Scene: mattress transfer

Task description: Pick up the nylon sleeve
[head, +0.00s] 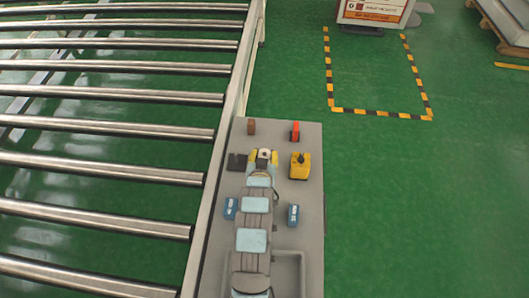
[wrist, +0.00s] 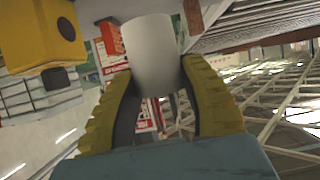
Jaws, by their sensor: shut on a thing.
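The nylon sleeve is a plain white cylinder (wrist: 152,58) between the two yellow ribbed fingers in the wrist view. My gripper (wrist: 160,85) is shut on it, with a finger on each side. In the head view the sleeve's pale round end (head: 264,153) shows between the yellow fingers of my gripper (head: 262,158), over the grey bench. My arm hides the middle of the bench. I cannot tell whether the sleeve touches the bench.
The grey bench (head: 315,210) holds a yellow box with a black knob (head: 300,168), a red item (head: 295,131), a brown block (head: 251,127), a dark plate (head: 237,162) and blue blocks (head: 293,215) (head: 230,208). A roller conveyor (head: 110,170) runs along the left.

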